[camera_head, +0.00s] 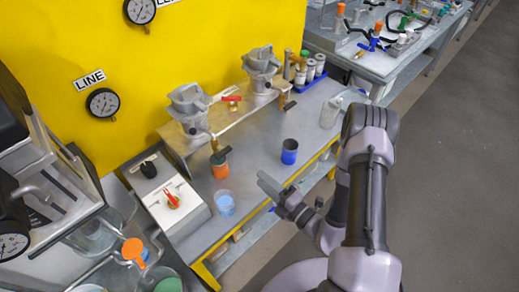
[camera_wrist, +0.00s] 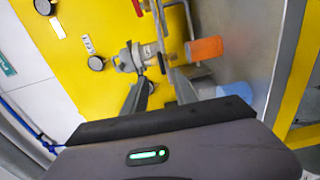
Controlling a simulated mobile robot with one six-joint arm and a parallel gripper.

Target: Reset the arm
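My gripper (camera_head: 272,188) hangs at the front edge of the grey bench (camera_head: 258,217), to the right of the clear cup with blue contents (camera_head: 225,203). In the wrist view, my gripper (camera_wrist: 164,82) shows two dark fingers standing apart with a gap between them. Nothing is seen held in the gap. A grey dispenser (camera_wrist: 127,60) and an orange cup (camera_wrist: 206,48) show beyond the fingertips. My arm reaches in from the right in the head view. Whether the fingers touch the bench cannot be told.
A dark-and-blue cup (camera_head: 289,152) stands just behind my gripper. The orange cup (camera_head: 220,168) stands under a dispenser (camera_head: 190,108). A switch box (camera_head: 172,205) is at the left. A clear beaker (camera_head: 330,113) stands near my arm. The floor (camera_head: 460,170) at the right is free.

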